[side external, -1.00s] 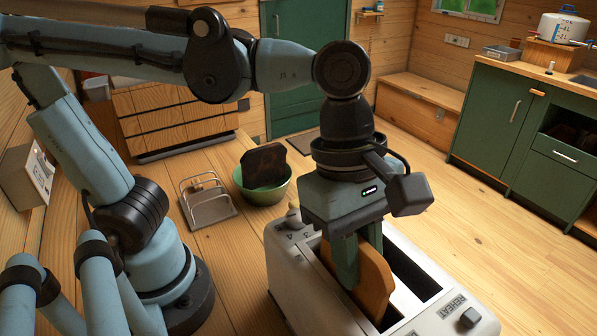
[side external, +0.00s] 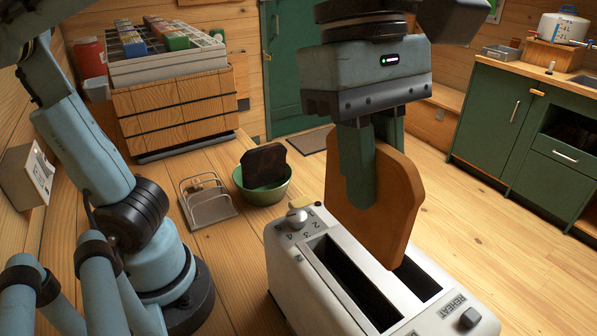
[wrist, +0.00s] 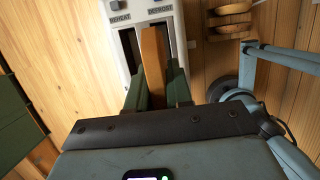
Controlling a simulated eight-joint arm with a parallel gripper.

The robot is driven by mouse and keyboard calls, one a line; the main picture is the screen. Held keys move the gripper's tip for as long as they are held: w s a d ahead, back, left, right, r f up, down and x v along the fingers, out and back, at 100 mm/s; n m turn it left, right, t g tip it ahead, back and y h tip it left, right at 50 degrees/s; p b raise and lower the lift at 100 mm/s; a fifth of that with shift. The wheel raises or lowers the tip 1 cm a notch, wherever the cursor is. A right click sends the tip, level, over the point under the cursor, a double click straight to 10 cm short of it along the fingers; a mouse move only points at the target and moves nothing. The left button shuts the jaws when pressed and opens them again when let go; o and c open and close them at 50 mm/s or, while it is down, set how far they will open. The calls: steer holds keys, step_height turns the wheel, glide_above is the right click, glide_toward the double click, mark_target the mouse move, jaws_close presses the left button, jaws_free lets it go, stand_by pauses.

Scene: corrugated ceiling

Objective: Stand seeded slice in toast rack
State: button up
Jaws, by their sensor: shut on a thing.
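A golden-brown slice of toast (side external: 398,205) hangs upright above the toaster, its lower edge just above the slots in the side view. It also shows edge-on in the wrist view (wrist: 153,62). I cannot make out seeds on it. My gripper (side external: 366,185) is shut on the slice, one finger on each face. The toast rack (side external: 210,211), a small metal wire frame on a flat base, stands on the wooden table left of the toaster. No slice shows in it. The white toaster (side external: 283,262) is below the slice, its two slots dark.
A green bowl (side external: 262,194) holding a dark, burnt-looking slice (side external: 264,163) stands just right of the rack. A wooden drawer unit (side external: 175,112) with a tray of boxes on top is behind. The table in front of the rack is clear.

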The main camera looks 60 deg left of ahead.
mark_target(378, 143)
step_height(378, 143, up, 3)
steer(key=shift+r, duration=0.1)
steer(key=w+a+n+t+y, duration=0.1)
steer(key=w+a+n, duration=0.25)
steer(key=a, duration=0.65)
steer(key=w+a+n+t, duration=0.15)
steer(key=a+n, duration=0.35)
steer(key=a, duration=0.5)
steer(key=s+a+n+y, duration=0.1)
steer(key=s+a+n, duration=0.45)
steer(key=a, duration=0.35)
steer(key=s+a+n+y, duration=0.1)
steer(key=s+a+n, duration=0.4)
steer(key=a, duration=0.5)
steer(key=shift+m+t, duration=0.35)
steer(key=shift+m, duration=0.15)
steer(key=shift+s+f, duration=0.2)
steer(key=shift+f, duration=4.3)
steer(key=shift+s+f, duration=0.25)
steer(key=shift+f, duration=4.25)
steer(key=shift+s+f, duration=0.2)
steer(key=shift+f, duration=4.3)
